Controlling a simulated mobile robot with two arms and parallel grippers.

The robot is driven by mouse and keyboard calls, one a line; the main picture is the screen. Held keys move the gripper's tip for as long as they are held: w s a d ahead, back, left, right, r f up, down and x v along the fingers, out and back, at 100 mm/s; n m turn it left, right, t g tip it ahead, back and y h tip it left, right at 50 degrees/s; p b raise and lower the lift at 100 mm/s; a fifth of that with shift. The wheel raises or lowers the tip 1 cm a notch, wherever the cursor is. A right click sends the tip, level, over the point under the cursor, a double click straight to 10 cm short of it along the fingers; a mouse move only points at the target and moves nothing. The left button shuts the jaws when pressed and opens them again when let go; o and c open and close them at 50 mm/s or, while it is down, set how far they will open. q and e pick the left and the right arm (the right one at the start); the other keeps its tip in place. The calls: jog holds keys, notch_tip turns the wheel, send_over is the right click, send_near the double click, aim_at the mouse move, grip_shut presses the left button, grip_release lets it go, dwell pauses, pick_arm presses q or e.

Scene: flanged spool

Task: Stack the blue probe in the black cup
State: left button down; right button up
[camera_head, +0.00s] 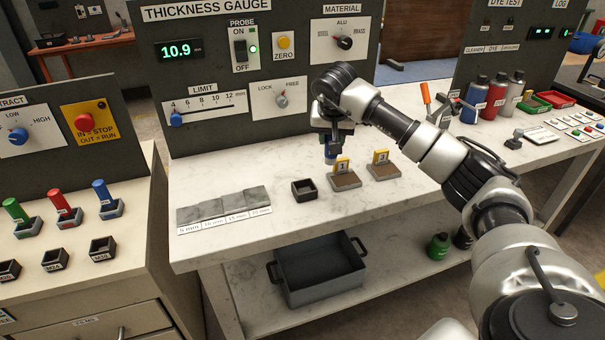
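My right gripper (333,133) hangs fingers down over the middle of the white bench. It appears shut around the top of the blue probe (331,153), a short blue cylinder with a pale lower end. The probe is upright, just behind the pad marked 1, and its fingers' grip is partly hidden by the wrist. Whether its tip touches anything I cannot tell. The black cup (304,190), small, square and open-topped, stands on the bench to the front left of the probe and looks empty. My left gripper is not in view.
Brown pads with yellow tags 1 (344,180) and 3 (383,172) stand right of the cup. Grey step plates (223,205) lie to its left. The thickness gauge panel (212,80) rises behind. The bench in front of the cup is clear.

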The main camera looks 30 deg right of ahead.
jog(key=a+f, duration=0.2)
jog(key=w+a+f+p, duration=0.1)
jog(key=a+f, duration=0.1)
jog(key=f, duration=0.1)
jog(key=w+a+f, duration=0.1)
jog(key=a+f, duration=0.1)
jog(key=f, duration=0.1)
jog(key=shift+a+p, duration=0.3)
jog(key=shift+f, duration=0.1)
jog(key=shift+f, duration=0.1)
jog(key=o, duration=0.9)
jog(key=shift+f, duration=0.1)
